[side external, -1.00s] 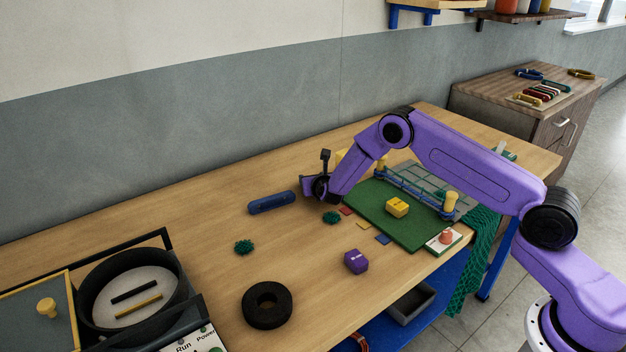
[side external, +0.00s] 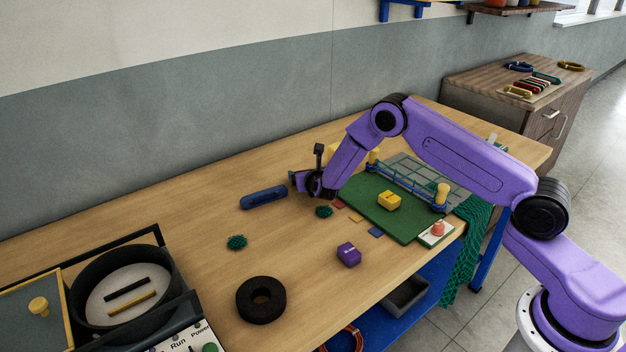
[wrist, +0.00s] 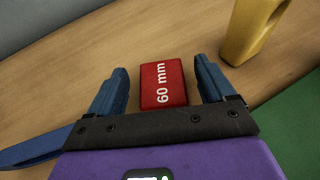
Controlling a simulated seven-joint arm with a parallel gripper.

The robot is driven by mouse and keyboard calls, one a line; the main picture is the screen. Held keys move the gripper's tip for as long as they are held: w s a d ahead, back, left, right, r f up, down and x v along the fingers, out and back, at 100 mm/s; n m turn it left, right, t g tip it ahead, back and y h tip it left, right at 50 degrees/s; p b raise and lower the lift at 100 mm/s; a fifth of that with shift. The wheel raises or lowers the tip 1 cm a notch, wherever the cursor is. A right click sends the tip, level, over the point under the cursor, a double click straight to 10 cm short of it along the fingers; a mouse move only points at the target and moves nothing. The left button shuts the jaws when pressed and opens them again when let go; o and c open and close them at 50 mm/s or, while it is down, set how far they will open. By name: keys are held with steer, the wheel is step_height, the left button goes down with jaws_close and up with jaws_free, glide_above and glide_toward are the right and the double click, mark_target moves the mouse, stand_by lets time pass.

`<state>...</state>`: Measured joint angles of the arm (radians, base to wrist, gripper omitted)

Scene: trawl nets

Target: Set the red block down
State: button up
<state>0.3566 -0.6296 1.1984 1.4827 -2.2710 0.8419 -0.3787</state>
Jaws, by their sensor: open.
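The red block (wrist: 163,84), marked "60 mm", lies flat on the wooden table between the two blue fingers of my gripper (wrist: 160,66) in the wrist view. The fingers are apart, with a narrow gap showing on each side of the block. In the side external view my gripper (side external: 308,183) is low over the far part of the table, and it hides the red block there.
A blue bar (side external: 263,197) lies just left of my gripper. A yellow piece (wrist: 252,30) stands to the right in the wrist view. The green board (side external: 407,225) carries a yellow block (side external: 388,201). A purple block (side external: 348,254) and black ring (side external: 261,300) lie nearer.

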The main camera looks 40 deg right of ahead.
steer(key=v, duration=1)
steer(key=shift+s, duration=0.1)
steer(key=shift+s+r, duration=0.1)
steer(key=shift+r, duration=0.1)
steer(key=s+r+m+g+h, duration=0.2)
steer(key=s+r+m+g, duration=0.2)
steer(key=s+r+m, duration=0.75)
steer(key=s+a+r+m+g+y, duration=0.1)
steer(key=s+m+g+y, duration=0.2)
steer(key=s, duration=1.3)
steer(key=s+a+m+g+y, duration=0.1)
steer(key=s+m+g+y, duration=0.3)
steer(key=s, duration=1.3)
steer(key=shift+s+r+g, duration=0.3)
steer(key=shift+r+g, duration=0.1)
steer(key=shift+g, duration=0.2)
steer(key=shift+m, duration=0.25)
